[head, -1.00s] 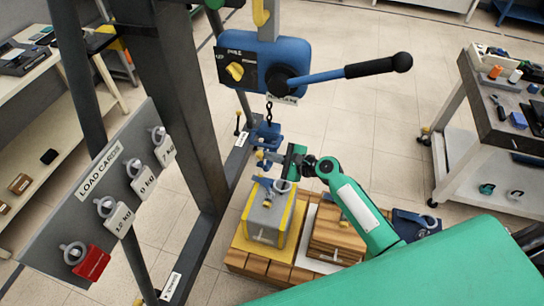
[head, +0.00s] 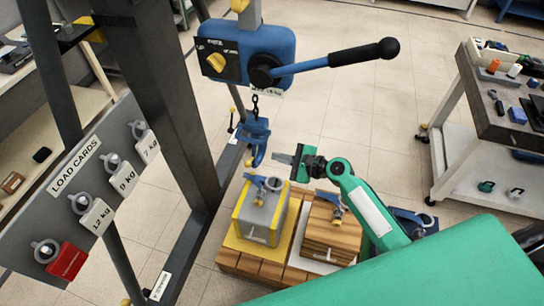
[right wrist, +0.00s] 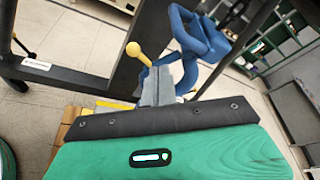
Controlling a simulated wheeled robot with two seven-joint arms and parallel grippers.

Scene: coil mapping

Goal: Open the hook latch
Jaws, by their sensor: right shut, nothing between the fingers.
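The blue hook (head: 257,142) hangs on a short chain below the blue hoist body, above the grey load. In the right wrist view the blue hook (right wrist: 200,38) is just beyond my fingers, with a yellow ball-ended lever (right wrist: 133,50) to its left. My right gripper (head: 283,159) is shut and empty, pointing left at the hook's lower part from the right. In the head view a small gap shows between them. In the right wrist view the fingertips (right wrist: 160,84) overlap the hook's lower part, so contact is unclear. I cannot tell the latch's state. My left gripper is not in view.
A grey load with yellow edges (head: 262,212) and a wooden load (head: 330,232) stand below on a pallet. The blue hoist (head: 245,52) has a long black-gripped lever (head: 350,56). A dark post (head: 165,100) and load-card board (head: 75,200) stand left.

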